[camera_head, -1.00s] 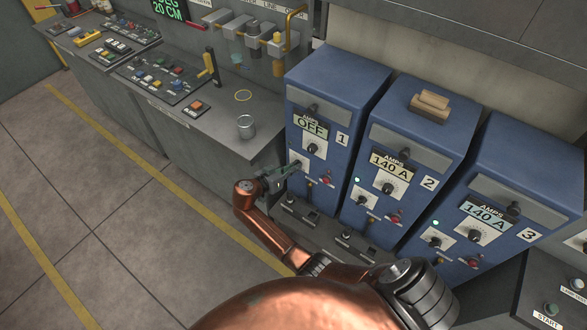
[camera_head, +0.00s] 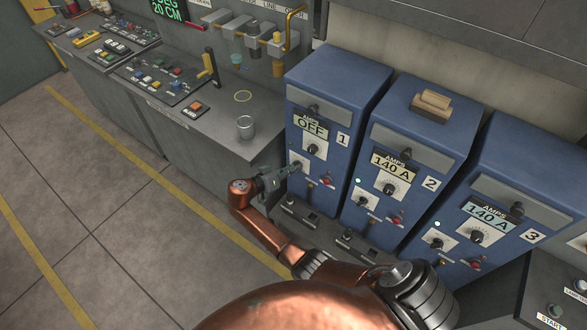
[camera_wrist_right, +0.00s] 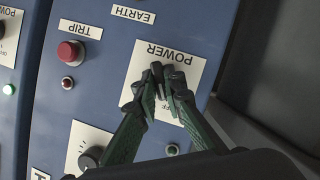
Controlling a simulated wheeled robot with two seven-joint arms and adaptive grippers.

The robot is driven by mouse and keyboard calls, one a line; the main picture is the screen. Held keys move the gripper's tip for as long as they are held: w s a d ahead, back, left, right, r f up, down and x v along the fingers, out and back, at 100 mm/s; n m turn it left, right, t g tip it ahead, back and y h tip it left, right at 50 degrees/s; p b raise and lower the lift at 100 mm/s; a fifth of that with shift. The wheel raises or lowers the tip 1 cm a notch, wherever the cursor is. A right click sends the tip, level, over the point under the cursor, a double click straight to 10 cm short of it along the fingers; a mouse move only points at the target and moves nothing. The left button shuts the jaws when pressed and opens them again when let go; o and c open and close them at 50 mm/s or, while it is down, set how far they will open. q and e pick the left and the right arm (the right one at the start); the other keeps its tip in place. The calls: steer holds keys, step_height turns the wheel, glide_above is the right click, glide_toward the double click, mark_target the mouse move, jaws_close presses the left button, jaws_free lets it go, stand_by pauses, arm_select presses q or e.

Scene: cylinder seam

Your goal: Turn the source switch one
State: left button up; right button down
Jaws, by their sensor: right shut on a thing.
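Source 1 (camera_head: 318,170) is the leftmost of the blue cabinets, and its display (camera_head: 311,126) reads OFF. Its white POWER plate (camera_head: 302,161) sits low on the front, left of a red button; the same plate (camera_wrist_right: 150,62) shows upside down in the wrist view. My right gripper (camera_head: 291,170) reaches this plate from the left. In the wrist view its two dark green fingers (camera_wrist_right: 163,82) come together over the middle of the plate, shut on the power switch, which they mostly hide. The switch's exact angle cannot be seen. My left gripper is out of view.
Source 2 (camera_head: 380,215) and source 3 (camera_head: 455,200) stand to the right, both reading 140 A with lit green lamps. A red TRIP button (camera_wrist_right: 71,52) is near the fingers. Open floor lies left.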

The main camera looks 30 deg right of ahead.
steer(key=c, duration=2)
jaws_free()
steer(key=v, duration=1.2)
steer(key=shift+s, duration=0.1)
